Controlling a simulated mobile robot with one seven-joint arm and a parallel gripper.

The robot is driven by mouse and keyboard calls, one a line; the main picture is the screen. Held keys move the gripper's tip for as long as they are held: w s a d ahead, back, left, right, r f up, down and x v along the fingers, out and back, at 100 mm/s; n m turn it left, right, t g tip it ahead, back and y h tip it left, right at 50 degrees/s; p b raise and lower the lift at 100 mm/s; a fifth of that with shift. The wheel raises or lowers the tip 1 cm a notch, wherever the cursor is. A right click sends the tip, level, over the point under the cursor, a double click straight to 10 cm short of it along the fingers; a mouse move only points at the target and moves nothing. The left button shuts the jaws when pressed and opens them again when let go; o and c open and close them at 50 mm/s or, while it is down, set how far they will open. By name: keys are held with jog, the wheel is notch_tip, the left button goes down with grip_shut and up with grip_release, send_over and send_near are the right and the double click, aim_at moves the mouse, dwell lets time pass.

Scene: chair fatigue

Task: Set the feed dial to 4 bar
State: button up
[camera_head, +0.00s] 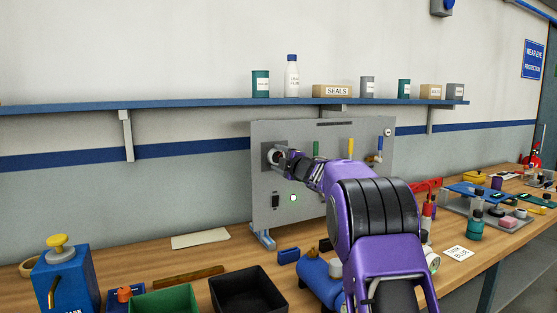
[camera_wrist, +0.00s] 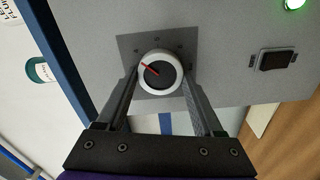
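The feed dial (camera_wrist: 160,76) is a round knob with a white rim, a dark face and a red pointer, on a grey plate. In the wrist view the pointer aims toward the upper left; no scale numbers are readable. My gripper (camera_wrist: 161,84) has one finger on each side of the dial, and both fingertips look pressed against its rim with no visible gap. In the head view my gripper (camera_head: 283,158) reaches the left part of the upright grey panel (camera_head: 262,218), at the dial (camera_head: 272,155), which it partly hides.
A black rocker switch (camera_wrist: 273,60) and a lit green lamp (camera_wrist: 294,3) are on the panel. Green, yellow and blue handles stand along its upper part. Below are a black bin (camera_head: 247,303), a green bin (camera_head: 160,302) and a blue pump-like box (camera_head: 64,280).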

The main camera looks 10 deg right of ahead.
jog(key=o, duration=0.4)
jog(key=shift+s, duration=0.1)
jog(key=b+v, duration=0.2)
jog(key=v, duration=1.5)
jog(key=shift+s, duration=0.1)
